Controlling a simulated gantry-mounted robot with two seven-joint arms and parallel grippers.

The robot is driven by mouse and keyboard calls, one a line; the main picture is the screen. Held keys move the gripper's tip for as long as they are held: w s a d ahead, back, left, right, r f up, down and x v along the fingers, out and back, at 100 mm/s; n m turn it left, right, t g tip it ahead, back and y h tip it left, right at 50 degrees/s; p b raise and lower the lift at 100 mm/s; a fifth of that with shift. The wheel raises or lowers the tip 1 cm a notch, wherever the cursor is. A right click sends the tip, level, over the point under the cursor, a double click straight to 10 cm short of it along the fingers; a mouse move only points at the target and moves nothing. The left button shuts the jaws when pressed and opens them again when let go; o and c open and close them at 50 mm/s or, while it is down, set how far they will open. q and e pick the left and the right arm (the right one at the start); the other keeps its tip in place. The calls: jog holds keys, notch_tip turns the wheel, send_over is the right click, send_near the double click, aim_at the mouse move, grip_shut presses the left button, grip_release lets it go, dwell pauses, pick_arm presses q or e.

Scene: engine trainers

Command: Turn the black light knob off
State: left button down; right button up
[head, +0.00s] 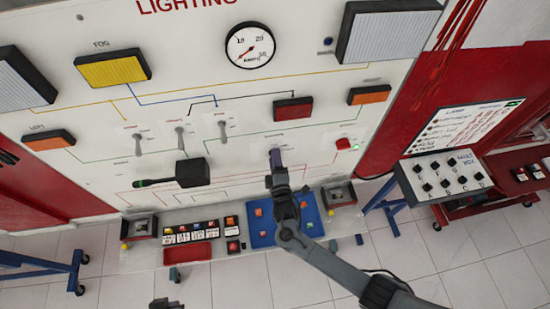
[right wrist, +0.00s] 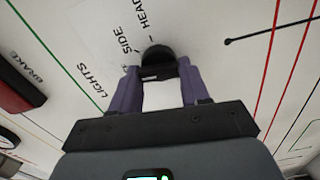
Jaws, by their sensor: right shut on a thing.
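The black light knob (right wrist: 158,58) sits on the white panel between the fingertips of my right gripper (right wrist: 160,75) in the right wrist view. The fingers are shut on it from both sides. Printed words "LIGHTS", "SIDE" and "HEAD" stand around the knob; which one it points to I cannot tell. In the head view my right gripper (head: 274,155) is against the lower middle of the panel and hides the knob. A dark part at the bottom edge appears to be my left gripper (head: 165,303), mostly cut off.
The white lighting panel (head: 330,95) carries a round gauge (head: 251,45), several toggle switches, a black box-like switch (head: 192,172) with a stalk and coloured lamps. A small red part (head: 344,144) is right of my gripper. A blue tray (head: 262,233) lies below.

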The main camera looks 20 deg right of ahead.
jog(key=shift+n, duration=0.9)
jog(key=o, duration=1.1)
jog(key=shift+c, duration=0.2)
